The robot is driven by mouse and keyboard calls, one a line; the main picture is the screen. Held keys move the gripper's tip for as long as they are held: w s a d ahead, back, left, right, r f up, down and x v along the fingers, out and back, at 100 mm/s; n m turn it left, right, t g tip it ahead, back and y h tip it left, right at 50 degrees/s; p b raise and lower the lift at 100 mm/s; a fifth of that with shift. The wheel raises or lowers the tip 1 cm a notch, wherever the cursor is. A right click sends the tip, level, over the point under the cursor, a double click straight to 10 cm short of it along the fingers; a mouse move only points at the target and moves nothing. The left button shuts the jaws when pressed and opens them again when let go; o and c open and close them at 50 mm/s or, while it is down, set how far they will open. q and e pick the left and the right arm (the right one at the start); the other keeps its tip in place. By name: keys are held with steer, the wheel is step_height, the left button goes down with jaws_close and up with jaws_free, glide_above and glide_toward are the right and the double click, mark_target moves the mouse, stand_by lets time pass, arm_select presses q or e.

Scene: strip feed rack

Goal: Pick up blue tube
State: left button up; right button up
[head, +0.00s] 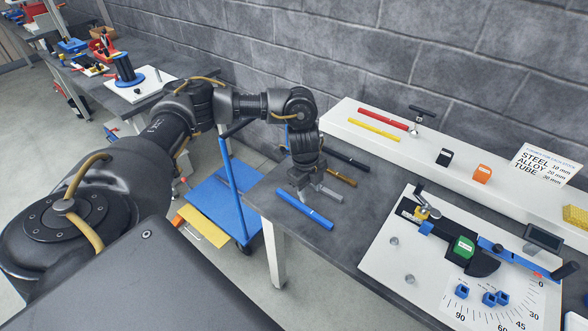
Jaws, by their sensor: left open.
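The blue tube (306,210) lies flat on the dark grey bench near its left front corner. My left gripper (306,193) points down just above and behind the blue tube, open. Its fingers show only in part, and whether they touch the tube cannot be told. My right gripper is not in view.
Beside the blue tube lie a grey tube (327,193), a brown tube (341,176) and a black tube (346,159). A white shelf (367,144) behind holds a red tube (383,118) and a yellow tube (373,129). A white angle-scale board (385,262) stands at right.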

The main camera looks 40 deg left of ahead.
arm_select(q)
steer(key=a+r+n+y, duration=0.1)
steer(key=a+r, duration=0.2)
steer(key=a, duration=0.3)
glide_above(292, 198)
steer(key=shift+g, duration=0.4)
step_height(292, 198, down, 5)
steer(key=shift+f+p, duration=0.2)
steer(key=shift+p, duration=0.2)
steer(key=shift+s+d+f+p, duration=0.1)
steer(key=shift+s+f+p, duration=0.05)
steer(key=shift+f+p, duration=0.3)
step_height(292, 198, down, 4)
steer(key=shift+r+p, duration=0.2)
steer(key=shift+p, duration=0.45)
steer(key=shift+f, duration=0.35)
jaws_close()
